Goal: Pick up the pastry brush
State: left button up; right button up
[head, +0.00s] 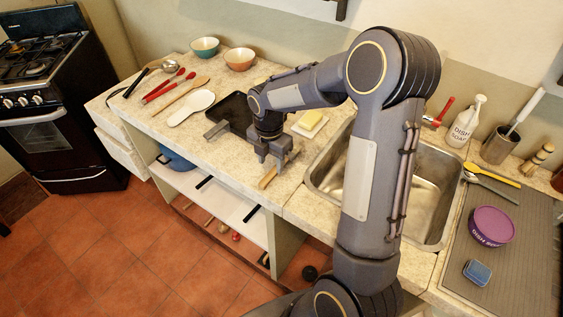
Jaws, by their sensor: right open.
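A short wooden-handled piece (267,178), which looks like the pastry brush, lies on the stone counter near its front edge. Its far end is hidden behind my right gripper, so I cannot see any bristles. My right gripper (272,168) points down right above it, with the jaws open. I cannot tell whether the fingers touch it or stand around it. My left gripper is out of view.
A dark tray (233,108) and a butter-like yellow block on a white dish (310,122) sit close by. A white spoon rest (191,107), several utensils and two bowls (205,46) are further left. The sink (425,190) is to the right.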

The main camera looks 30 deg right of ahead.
aim_at(271, 174)
jog(key=shift+f+p, duration=0.45)
jog(key=shift+f, duration=1.9)
jog(key=shift+f, duration=0.15)
jog(key=shift+c, duration=0.2)
grip_shut()
